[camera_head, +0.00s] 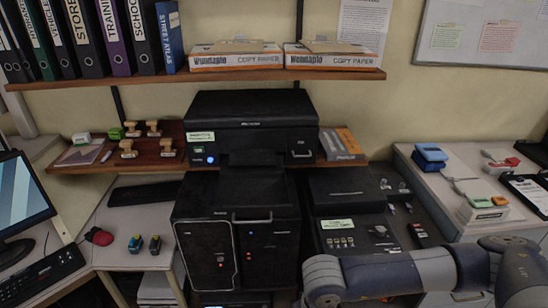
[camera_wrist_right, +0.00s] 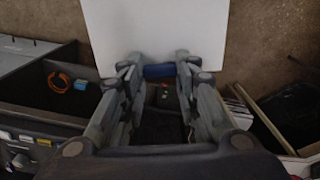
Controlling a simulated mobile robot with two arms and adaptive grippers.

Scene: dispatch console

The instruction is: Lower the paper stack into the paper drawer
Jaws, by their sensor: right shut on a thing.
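The white paper stack (camera_wrist_right: 155,30) shows as a broad pale sheet at the top of the right wrist view. My right gripper (camera_wrist_right: 159,72) is shut on it at its near edge, with a small blue piece between the fingertips. In the head view my right arm comes in at the lower right, and its gripper and the paper are not visible there. The black printer (camera_head: 250,126) stands in the middle of the head view. I cannot make out an open paper drawer on it; its lowest part is cut off by the frame. My left gripper is not in view.
A shelf (camera_head: 215,77) holds binders and copy paper boxes above the printer. A black unit (camera_head: 350,200) with a green label stands right of it. The wrist view shows an open grey compartment with an orange coil (camera_wrist_right: 58,83) and an open bin (camera_wrist_right: 290,115).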

